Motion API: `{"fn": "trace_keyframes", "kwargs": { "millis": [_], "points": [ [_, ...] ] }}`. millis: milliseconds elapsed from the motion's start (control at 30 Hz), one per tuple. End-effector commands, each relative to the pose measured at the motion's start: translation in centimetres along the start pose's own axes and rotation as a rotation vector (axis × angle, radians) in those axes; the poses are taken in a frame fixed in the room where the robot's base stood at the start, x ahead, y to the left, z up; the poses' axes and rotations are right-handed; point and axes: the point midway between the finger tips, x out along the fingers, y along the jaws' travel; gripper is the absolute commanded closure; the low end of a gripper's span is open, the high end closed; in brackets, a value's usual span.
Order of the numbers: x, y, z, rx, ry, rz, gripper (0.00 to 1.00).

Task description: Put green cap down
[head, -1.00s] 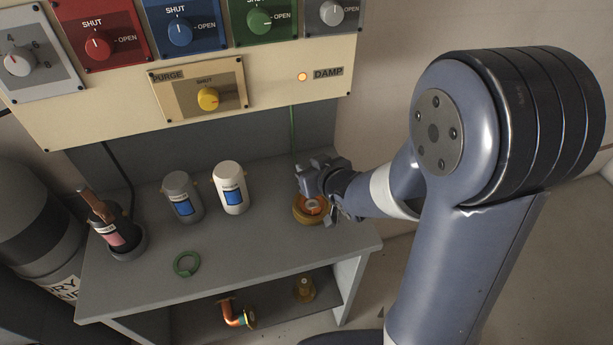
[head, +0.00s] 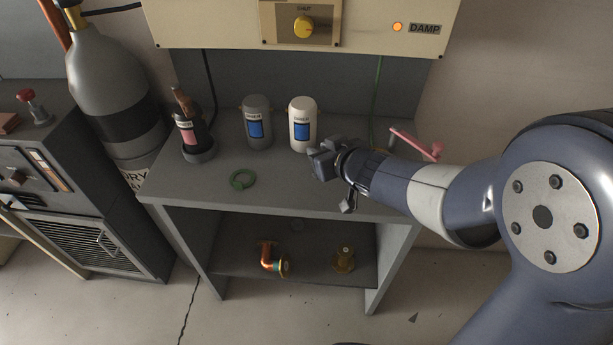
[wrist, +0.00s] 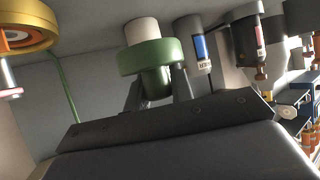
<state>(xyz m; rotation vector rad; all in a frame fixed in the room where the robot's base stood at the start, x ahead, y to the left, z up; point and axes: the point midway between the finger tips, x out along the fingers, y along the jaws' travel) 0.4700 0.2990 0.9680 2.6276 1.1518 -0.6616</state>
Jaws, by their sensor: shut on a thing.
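The green cap (wrist: 150,57), a wide disc with a narrower stub, is between my fingers in the wrist view. My gripper (head: 322,162) is shut on it, and the gripper hides the cap in the head view. My gripper is over the right part of the grey bench (head: 215,185), just front right of the white canister (head: 302,125). I cannot tell whether the cap touches the bench.
A grey canister (head: 257,122) and a dark bottle in a holder (head: 198,145) stand left of the white canister. A gold-rimmed orange fitting (wrist: 22,35) and a pink rod (head: 412,142) are on the right. A copper elbow (head: 270,258) and brass fitting (head: 344,259) lie on the lower shelf.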

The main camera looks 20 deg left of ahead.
Motion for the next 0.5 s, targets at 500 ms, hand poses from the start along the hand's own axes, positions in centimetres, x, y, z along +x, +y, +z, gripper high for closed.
{"fn": "trace_keyframes", "kwargs": {
  "millis": [500],
  "points": [
    [3.3, 0.0, 6.2, 0.003, -0.002, 0.0, 1.0]
  ]
}}
